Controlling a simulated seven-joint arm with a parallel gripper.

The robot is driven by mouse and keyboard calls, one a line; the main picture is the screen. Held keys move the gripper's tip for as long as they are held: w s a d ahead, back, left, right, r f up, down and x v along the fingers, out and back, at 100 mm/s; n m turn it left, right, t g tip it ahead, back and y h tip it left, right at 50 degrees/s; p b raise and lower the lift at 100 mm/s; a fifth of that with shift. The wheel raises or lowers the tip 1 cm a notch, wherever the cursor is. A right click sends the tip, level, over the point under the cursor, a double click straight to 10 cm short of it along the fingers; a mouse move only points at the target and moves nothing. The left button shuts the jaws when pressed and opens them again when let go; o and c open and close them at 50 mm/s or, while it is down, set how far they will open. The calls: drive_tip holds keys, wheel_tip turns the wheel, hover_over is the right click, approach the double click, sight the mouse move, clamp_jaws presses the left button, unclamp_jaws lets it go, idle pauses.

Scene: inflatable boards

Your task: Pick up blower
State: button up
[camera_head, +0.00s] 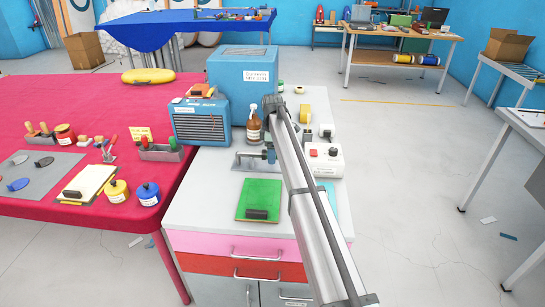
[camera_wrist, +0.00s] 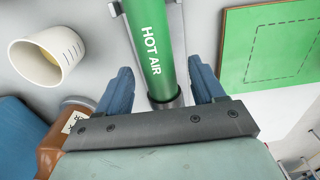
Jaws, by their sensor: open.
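The blower (camera_wrist: 153,45) is a green cylinder marked "HOT AIR" with a dark grey collar, lying along a grey metal plate in the wrist view. My gripper (camera_wrist: 160,68) is open, with one blue finger on each side of the blower's collar end. Gaps show between the fingers and the blower; I cannot tell their exact height over it. In the head view my gripper (camera_head: 268,153) is low over the cabinet top, by a grey plate (camera_head: 245,166). The blower cannot be made out clearly there.
A brown spray bottle (camera_head: 253,127) stands close behind my gripper, with blue machines (camera_head: 200,122) beyond. A green board (camera_head: 259,192) lies in front. A white box with a red button (camera_head: 323,160) is to the right. A white cup (camera_wrist: 36,65) is near in the wrist view.

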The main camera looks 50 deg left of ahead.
drive_tip(key=shift+c, duration=0.5)
drive_tip(key=c, duration=0.9)
drive_tip(key=shift+r, duration=0.15)
drive_tip(key=shift+c, duration=0.2)
drive_tip(key=shift+r, duration=0.55)
drive_tip(key=r, duration=0.7)
drive_tip(key=shift+w+d+r, duration=0.1)
drive_tip(key=shift+w+r, duration=0.1)
drive_tip(key=shift+r, duration=0.15)
drive_tip(key=w+d+r+m, duration=0.2)
drive_tip(key=w+d+r, duration=0.4)
drive_tip(key=d, duration=0.5)
drive_tip(key=w+d+r+m, duration=0.1)
drive_tip(key=w+d+r, duration=0.3)
drive_tip(key=w+d, duration=0.6)
drive_tip(key=s+d+n, duration=0.1)
drive_tip(key=s+d, duration=0.2)
drive_tip(key=d, duration=0.3)
drive_tip(key=s+d+r+n, duration=0.1)
drive_tip(key=s+d+n, duration=0.1)
drive_tip(key=s+d, duration=0.2)
drive_tip(key=shift+s+d, duration=0.25)
drive_tip(key=shift+d, duration=0.9)
